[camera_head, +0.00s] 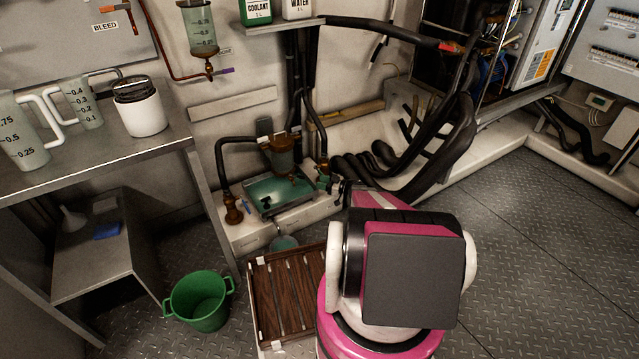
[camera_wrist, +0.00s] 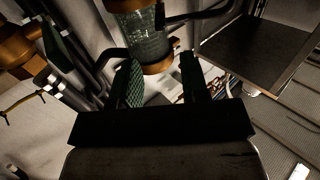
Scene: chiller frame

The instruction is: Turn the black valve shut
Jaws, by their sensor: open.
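My gripper (camera_wrist: 161,72) is open and empty in the wrist view, its two dark fingers apart with green pads. A glass cylinder with a brass base (camera_wrist: 145,38) stands just beyond the fingertips. In the head view my arm reaches to the low white ledge, and its end (camera_head: 332,183) is small and partly hidden by the arm. Near it are a brass-ended cup (camera_head: 282,155) and a green unit (camera_head: 286,190). Black pipes and a small dark upright piece (camera_head: 264,128) stand there, but I cannot tell which part is the black valve.
A bundle of thick black hoses (camera_head: 400,165) lies right of the gripper. A metal table (camera_head: 165,140) is at left. Floor at right is clear.

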